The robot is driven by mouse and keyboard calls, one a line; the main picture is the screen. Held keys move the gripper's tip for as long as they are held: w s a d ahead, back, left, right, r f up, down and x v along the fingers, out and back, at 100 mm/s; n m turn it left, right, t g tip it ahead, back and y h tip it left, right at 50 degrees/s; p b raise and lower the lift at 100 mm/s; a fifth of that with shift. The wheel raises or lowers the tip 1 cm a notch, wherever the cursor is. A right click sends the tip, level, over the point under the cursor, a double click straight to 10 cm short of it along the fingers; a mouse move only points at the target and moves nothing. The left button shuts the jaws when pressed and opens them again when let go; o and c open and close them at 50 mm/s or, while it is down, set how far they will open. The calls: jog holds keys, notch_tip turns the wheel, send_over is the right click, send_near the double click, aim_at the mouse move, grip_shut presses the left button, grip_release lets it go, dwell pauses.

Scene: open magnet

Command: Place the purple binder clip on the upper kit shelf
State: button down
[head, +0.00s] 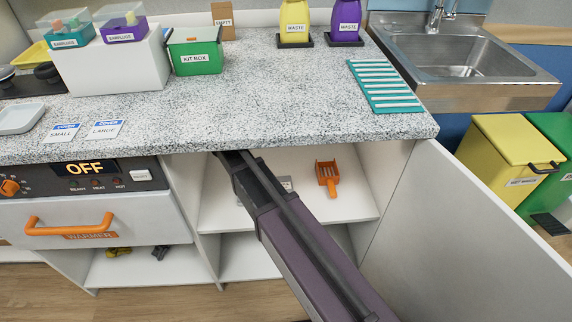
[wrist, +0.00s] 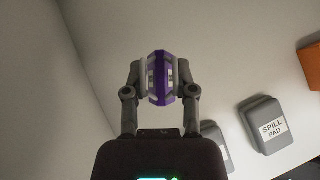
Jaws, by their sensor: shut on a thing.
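In the wrist view my gripper (wrist: 160,85) is shut on the purple binder clip (wrist: 160,62), which sits between its two fingertips. In the head view my arm reaches into the open cabinet below the counter, and the gripper and clip are hidden under the counter edge. The upper shelf (head: 345,207) of this cabinet shows around my arm. I cannot tell whether the clip touches any surface.
An orange scoop-like holder (head: 327,175) stands on the upper shelf, right of my arm. A grey spill pad box (wrist: 268,125) lies near the gripper. The open cabinet door (head: 440,215) stands to the right. A lower shelf (head: 238,247) is below.

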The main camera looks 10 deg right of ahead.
jog(key=shift+f, duration=0.1)
dwell(0.3)
notch_tip(320, 180, down, 6)
jog(key=b, duration=0.6)
dwell(0.4)
jog(key=shift+f+b, duration=1.9)
jog(key=shift+b, duration=0.15)
jog(key=shift+f, duration=0.15)
jog(key=shift+c, duration=2.1)
grip_release()
